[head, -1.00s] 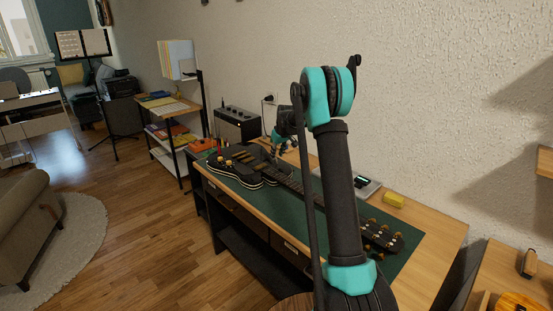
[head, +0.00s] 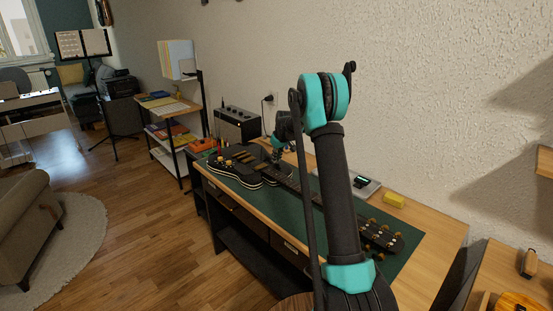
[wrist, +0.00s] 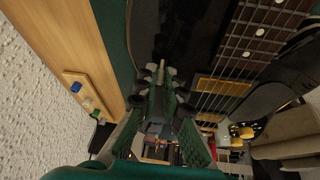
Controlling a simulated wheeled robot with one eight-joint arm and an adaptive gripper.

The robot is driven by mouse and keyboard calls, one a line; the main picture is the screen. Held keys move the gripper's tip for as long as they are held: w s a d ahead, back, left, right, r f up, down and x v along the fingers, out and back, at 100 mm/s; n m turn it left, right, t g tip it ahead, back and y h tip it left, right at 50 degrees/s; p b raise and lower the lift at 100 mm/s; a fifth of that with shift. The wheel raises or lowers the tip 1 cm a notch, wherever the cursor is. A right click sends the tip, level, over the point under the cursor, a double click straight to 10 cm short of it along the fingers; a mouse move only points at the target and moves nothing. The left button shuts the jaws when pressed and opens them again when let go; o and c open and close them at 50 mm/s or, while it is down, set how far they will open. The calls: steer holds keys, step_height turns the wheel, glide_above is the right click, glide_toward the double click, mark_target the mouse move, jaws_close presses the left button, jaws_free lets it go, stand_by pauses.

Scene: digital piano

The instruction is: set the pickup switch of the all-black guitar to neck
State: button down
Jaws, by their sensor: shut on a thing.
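The all-black guitar (head: 222,168) lies flat on a green mat (head: 398,262) on the workbench, its neck pointing to the front right. In the wrist view its glossy black body (wrist: 190,30) fills the upper middle, with the strings, fretboard and gold pickups (wrist: 222,87) to the right. My gripper (head: 277,156) is down at the guitar's body near the neck joint, on the wall side. In the wrist view my gripper (wrist: 158,78) has its fingertips close together beside the strings, shut on the pickup switch. The fingers hide the switch, so its position cannot be read.
A black amplifier (head: 237,125) stands at the bench's far end. A small device with a screen (head: 362,187) and a yellow block (head: 393,200) lie along the wall side. In the wrist view a wooden strip with small coloured items (wrist: 88,98) is at left.

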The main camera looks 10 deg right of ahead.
steer(key=t+y, duration=0.1)
steer(key=s+t, duration=0.1)
steer(key=shift+d+t+y, duration=0.4)
steer(key=t+y, duration=0.2)
steer(key=s+t, duration=0.1)
steer(key=t, duration=0.1)
steer(key=shift+s+d+f+m+y, duration=0.1)
steer(key=shift+d+f+m+y, duration=0.2)
steer(key=shift+d+f+y, duration=0.1)
steer(key=shift+t, duration=0.3)
steer(key=c, duration=1.6)
jaws_free()
steer(key=shift+c, duration=0.2)
steer(key=v, duration=1.2)
